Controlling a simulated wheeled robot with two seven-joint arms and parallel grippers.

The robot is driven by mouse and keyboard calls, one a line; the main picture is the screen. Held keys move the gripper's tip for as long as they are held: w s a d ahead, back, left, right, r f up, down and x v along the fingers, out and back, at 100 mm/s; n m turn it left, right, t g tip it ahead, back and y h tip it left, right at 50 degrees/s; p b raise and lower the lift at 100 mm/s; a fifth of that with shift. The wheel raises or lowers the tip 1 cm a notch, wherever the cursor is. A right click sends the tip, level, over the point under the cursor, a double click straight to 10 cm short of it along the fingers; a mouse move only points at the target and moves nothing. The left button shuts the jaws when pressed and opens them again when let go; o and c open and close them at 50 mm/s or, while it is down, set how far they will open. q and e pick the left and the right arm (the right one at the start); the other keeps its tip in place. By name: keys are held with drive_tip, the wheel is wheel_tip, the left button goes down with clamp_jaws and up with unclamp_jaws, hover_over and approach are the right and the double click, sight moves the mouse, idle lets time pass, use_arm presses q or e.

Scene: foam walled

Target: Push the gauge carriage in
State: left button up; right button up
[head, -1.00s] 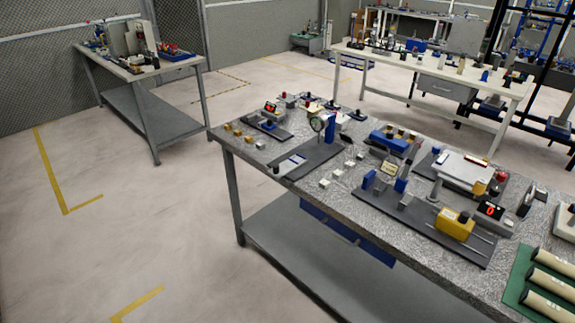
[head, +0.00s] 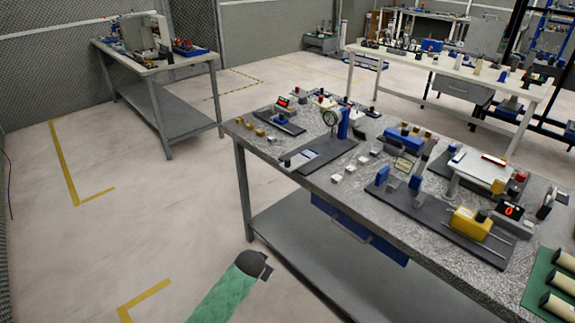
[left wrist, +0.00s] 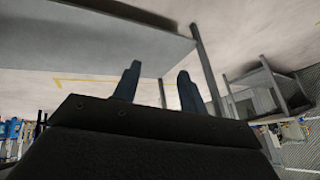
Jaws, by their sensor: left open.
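A yellow block (head: 467,223) with a dark knob sits on metal rods on a long dark base plate (head: 432,214), on the right part of the speckled bench. A small red-lit display (head: 510,211) stands beside it. I cannot tell for sure which of these is the gauge carriage. My left gripper (head: 265,266) is low in front of the bench, well apart from both. Its two fingers show spread and empty in the left wrist view (left wrist: 157,78). My right gripper is out of view.
The speckled bench (head: 322,185) is crowded with fixtures, small blocks and a green mat (head: 543,285). A blue drawer (head: 357,230) and a grey lower shelf (head: 330,262) lie below its top. The floor to the left is clear. Another table (head: 150,68) stands behind.

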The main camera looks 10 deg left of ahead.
use_arm(q)
drive_tip(key=w+a+r+m+t+y+b, duration=0.1)
drive_tip(key=w+a+r+t, duration=0.3)
drive_tip(key=w+r, duration=0.55)
drive_tip(key=w+a+r+m+t+b, duration=0.1)
drive_tip(key=w+a+r+t, duration=0.1)
drive_tip(key=w+a+r, duration=0.5)
drive_tip(key=w+a+r+m+t+y+b, duration=0.1)
drive_tip(key=w+a+r+t, duration=0.25)
drive_tip(key=w+r, duration=0.75)
drive_tip(key=m+g+h, duration=0.3)
drive_tip(key=g+h, duration=0.2)
drive_tip(key=h, duration=1.2)
approach(287, 159)
drive_tip(key=d, duration=0.2)
drive_tip(key=shift+t, duration=0.25)
drive_tip(key=shift+w+a+f+p+x, duration=0.1)
drive_tip(key=shift+f+p+x, duration=0.1)
drive_tip(key=shift+x, duration=1.2)
drive_tip(key=shift+w+a+f+p+x, duration=0.1)
drive_tip(key=shift+w+f+p+x, duration=0.1)
drive_tip(key=shift+x, duration=1.25)
drive_tip(key=shift+w+a+f+p+x, duration=0.1)
drive_tip(key=shift+f+p+x, duration=0.05)
drive_tip(key=shift+x, duration=1.25)
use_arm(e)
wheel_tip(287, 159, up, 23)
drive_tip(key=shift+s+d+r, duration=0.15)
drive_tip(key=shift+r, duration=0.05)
